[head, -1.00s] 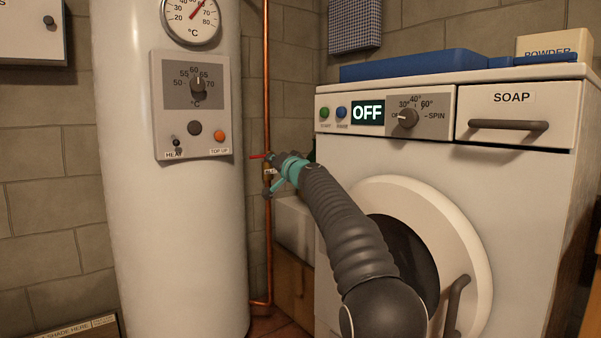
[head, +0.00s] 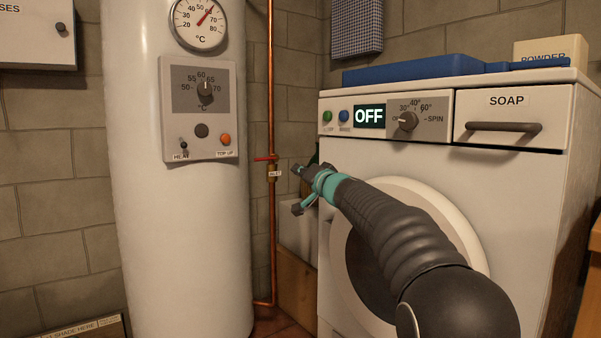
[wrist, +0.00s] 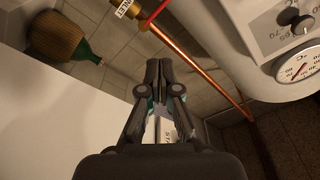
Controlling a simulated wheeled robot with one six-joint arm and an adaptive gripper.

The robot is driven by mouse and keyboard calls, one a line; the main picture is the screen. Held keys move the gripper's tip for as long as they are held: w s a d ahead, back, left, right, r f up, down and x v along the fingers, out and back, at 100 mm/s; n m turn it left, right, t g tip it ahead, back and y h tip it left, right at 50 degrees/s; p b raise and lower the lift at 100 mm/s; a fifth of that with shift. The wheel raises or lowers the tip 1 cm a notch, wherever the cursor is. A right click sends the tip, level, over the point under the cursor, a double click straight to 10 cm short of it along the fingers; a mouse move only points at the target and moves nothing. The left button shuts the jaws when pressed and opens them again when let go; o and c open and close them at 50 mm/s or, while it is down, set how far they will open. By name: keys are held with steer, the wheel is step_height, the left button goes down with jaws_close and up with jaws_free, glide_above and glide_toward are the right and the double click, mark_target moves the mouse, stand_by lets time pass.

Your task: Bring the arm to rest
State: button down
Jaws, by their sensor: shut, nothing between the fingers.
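My gripper (head: 297,184) is at the end of my dark, ribbed arm (head: 400,235), in front of the washing machine's left side in the head view. It points left and is just right of the copper pipe, apart from it in the picture. In the wrist view my gripper (wrist: 158,66) has its two dark fingers together with nothing between them. A brass valve (wrist: 124,7) with a red lever (wrist: 155,15) and a tag sits on the copper pipe (wrist: 190,56). The red lever also shows in the head view (head: 265,158), lying crosswise to the upright pipe.
A white boiler (head: 185,230) with a dial panel stands left. The washing machine (head: 338,160) reads OFF; its round door (head: 460,222) is partly behind my arm. A blue tray (head: 420,68) lies on top. A wicker-covered green bottle (wrist: 58,36) shows in the wrist view.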

steer(key=shift+a, duration=0.1)
steer(key=s+a+f+g, duration=0.1)
steer(key=s+f+g, duration=0.2)
steer(key=f, duration=0.4)
steer(key=s+a+f+g, duration=0.1)
steer(key=s+f+g, duration=0.1)
steer(key=f, duration=0.5)
steer(key=s+d+f+n+g+h+p, duration=0.1)
steer(key=s+f+g, duration=0.15)
steer(key=s, duration=0.35)
steer(key=s+d+f+g+h+p, duration=0.1)
steer(key=s+d+f+g, duration=0.1)
steer(key=s+f, duration=0.35)
steer(key=s+d+f+g+h+p, duration=0.15)
steer(key=s+d, duration=0.25)
steer(key=s, duration=0.6)
steer(key=s+d+n+g+h+p, duration=0.1)
steer(key=s+d+h+p, duration=0.15)
steer(key=s+d, duration=0.45)
steer(key=s+d+f+g+h+p, duration=0.1)
steer(key=s+d+h, duration=0.15)
steer(key=s, duration=0.95)
steer(key=s+d+r+t+h+p, duration=0.1)
steer(key=s+d+r+t+p, duration=0.1)
steer(key=s, duration=0.6)
step_height(320, 180, up, 3)
steer(key=shift+s+d+f+h+p, duration=0.1)
steer(key=shift+s+d+h+p, duration=0.2)
steer(key=shift+d+p, duration=0.55)
